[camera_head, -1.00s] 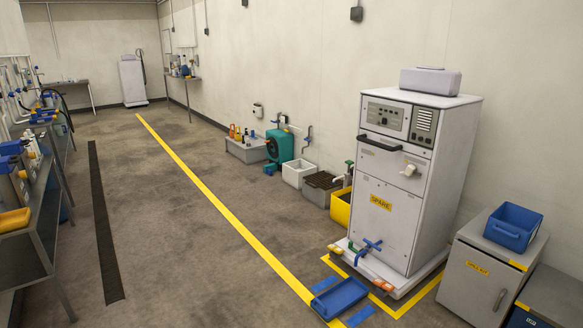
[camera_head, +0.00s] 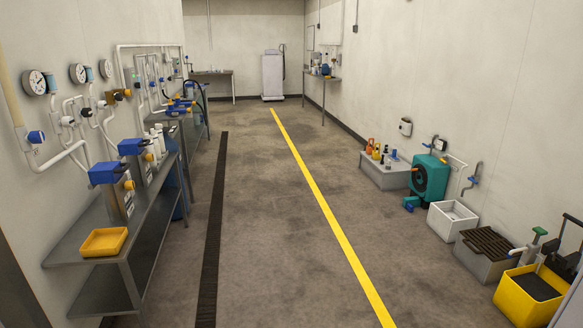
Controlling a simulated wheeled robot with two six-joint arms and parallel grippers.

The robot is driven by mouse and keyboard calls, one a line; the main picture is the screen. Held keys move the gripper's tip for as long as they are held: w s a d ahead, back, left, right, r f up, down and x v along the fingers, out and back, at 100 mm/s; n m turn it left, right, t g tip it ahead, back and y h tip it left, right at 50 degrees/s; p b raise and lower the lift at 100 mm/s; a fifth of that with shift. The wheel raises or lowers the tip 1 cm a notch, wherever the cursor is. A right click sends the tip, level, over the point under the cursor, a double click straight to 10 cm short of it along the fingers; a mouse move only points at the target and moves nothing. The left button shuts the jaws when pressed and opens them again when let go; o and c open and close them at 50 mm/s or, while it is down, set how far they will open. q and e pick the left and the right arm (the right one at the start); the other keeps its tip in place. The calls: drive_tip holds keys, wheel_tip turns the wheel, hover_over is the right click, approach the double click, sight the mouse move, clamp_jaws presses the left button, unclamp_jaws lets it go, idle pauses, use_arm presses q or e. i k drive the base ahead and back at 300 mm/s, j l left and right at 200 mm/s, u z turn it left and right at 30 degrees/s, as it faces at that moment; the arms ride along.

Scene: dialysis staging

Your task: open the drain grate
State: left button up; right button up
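A dark brown slatted grate (camera_head: 488,243) lies flat, shut, on top of a grey box (camera_head: 484,266) by the right wall. A long dark slotted drain strip (camera_head: 213,220) is also set flush in the floor left of the yellow line. I cannot tell from the picture alone which of the two the task calls the drain grate. Neither of my grippers is in view, and neither grate is touched by anything of mine.
The grey box stands between a white basin (camera_head: 453,226) and a yellow bin (camera_head: 518,311). A teal pump (camera_head: 430,178) is farther along. A steel bench (camera_head: 79,241) with a yellow tray (camera_head: 104,242) lines the left wall. The floor around the yellow line (camera_head: 318,197) is clear.

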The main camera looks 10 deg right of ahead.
sight(497, 239)
drive_tip(key=i+z, duration=0.2)
drive_tip(key=i, duration=0.3)
drive_tip(key=i+z, duration=0.2)
drive_tip(key=i, duration=0.3)
drive_tip(key=i+j+z, duration=0.25)
drive_tip(key=i, duration=0.25)
drive_tip(key=i+j+z, duration=0.2)
drive_tip(key=i, duration=0.3)
drive_tip(key=l, duration=0.1)
